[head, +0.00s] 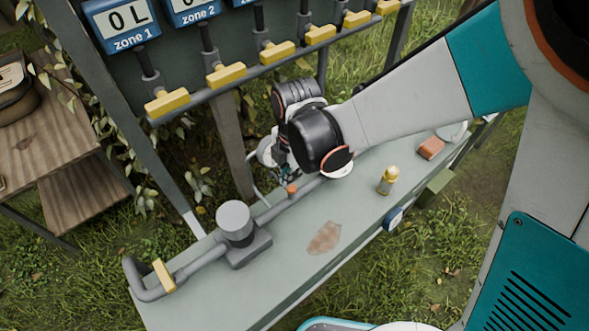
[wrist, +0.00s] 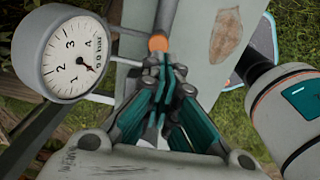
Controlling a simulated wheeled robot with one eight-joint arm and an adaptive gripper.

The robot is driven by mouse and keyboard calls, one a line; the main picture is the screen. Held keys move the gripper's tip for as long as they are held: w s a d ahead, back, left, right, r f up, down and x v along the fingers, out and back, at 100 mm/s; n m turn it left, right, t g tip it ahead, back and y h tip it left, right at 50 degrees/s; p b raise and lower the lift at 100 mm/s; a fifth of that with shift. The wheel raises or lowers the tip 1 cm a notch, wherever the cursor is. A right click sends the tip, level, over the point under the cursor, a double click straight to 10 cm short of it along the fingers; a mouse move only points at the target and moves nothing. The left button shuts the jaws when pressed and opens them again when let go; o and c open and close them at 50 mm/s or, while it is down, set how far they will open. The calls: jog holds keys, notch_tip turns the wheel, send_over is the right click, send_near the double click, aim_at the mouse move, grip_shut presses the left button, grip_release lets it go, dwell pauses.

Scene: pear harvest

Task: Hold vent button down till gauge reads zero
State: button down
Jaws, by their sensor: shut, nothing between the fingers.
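The orange vent button (head: 291,189) sits on the grey pipe along the bench; in the wrist view it shows just beyond my fingertips (wrist: 158,43). My gripper (head: 287,176) is shut and empty, pointing down at the button. In the wrist view its fingertips (wrist: 164,66) overlap the button's near edge; I cannot tell whether they touch or press it. The round white gauge (wrist: 62,60) faces the wrist camera at the left. Its dial shows 1 to 4, and its dark needle points to the lower right of the dial; the exact reading is unclear.
A grey pump-like cylinder (head: 234,218) and a yellow-handled valve (head: 163,276) stand on the bench's left part. A yellow-capped bottle (head: 388,180) and an orange-brown block (head: 431,148) lie to the right. A row of yellow valve handles (head: 226,75) hangs behind.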

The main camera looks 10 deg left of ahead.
notch_tip(320, 180, up, 7)
jog(key=p, duration=0.2)
jog(key=shift+s, duration=0.15)
jog(key=shift+d, duration=0.2)
